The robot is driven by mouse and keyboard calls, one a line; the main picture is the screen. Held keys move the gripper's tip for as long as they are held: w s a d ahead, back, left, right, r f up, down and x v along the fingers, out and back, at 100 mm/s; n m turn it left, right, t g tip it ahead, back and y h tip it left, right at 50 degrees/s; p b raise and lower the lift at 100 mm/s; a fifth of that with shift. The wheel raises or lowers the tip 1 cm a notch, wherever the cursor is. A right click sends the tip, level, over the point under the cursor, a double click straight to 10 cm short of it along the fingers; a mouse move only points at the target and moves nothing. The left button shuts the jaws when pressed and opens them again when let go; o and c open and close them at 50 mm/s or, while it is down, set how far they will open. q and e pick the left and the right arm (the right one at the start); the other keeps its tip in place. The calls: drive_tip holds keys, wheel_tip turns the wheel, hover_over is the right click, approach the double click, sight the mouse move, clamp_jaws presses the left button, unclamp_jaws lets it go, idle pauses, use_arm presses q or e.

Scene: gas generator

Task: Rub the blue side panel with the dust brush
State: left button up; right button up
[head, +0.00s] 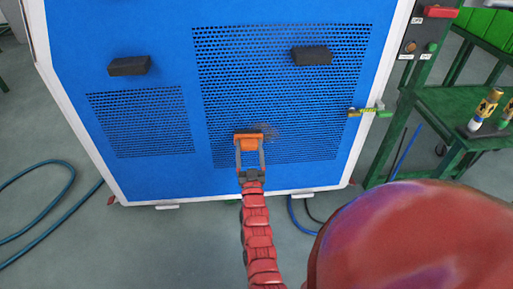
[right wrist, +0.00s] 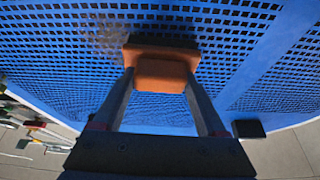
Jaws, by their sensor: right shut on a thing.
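The blue side panel (head: 165,40) stands in front of me, with a large and a small perforated grille area. My right gripper (head: 251,150) is shut on the dust brush (head: 259,143), which has an orange body. The brush is at the lower part of the large grille, with its dark far side toward the panel. In the right wrist view the brush (right wrist: 160,72) sits between both fingers and appears against the mesh; exact contact is hidden. A brownish dust patch (head: 272,131) shows beside the brush, also at upper left of it in the right wrist view (right wrist: 105,35). My left gripper is not in view.
Two black handles (head: 129,66) (head: 312,56) stick out from the panel. A green and yellow piece (head: 367,110) juts from its right edge. A green metal table (head: 462,115) with yellow-tipped items stands at right. A blue hose (head: 40,170) lies on the floor at left.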

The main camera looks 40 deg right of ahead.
drive_tip(key=shift+w+a, duration=0.15)
drive_tip(key=shift+r+p, duration=0.55)
drive_tip(key=shift+r, duration=0.2)
drive_tip(key=shift+s+d+f, duration=0.1)
drive_tip(key=shift+s+d, duration=0.15)
drive_tip(key=shift+d, duration=0.1)
drive_tip(key=s+d+r+p, duration=0.1)
drive_tip(key=s+d+r, duration=0.1)
drive_tip(key=s+d, duration=0.6)
drive_tip(key=shift+w+a+f+p, duration=0.15)
drive_tip(key=shift+w+a+p, duration=0.4)
drive_tip(key=shift+w+a, duration=1.65)
drive_tip(key=shift+w+a+f+p, duration=0.1)
drive_tip(key=shift+w+a+p, duration=0.4)
drive_tip(key=shift+w+a, duration=1.6)
drive_tip(key=shift+s, duration=0.1)
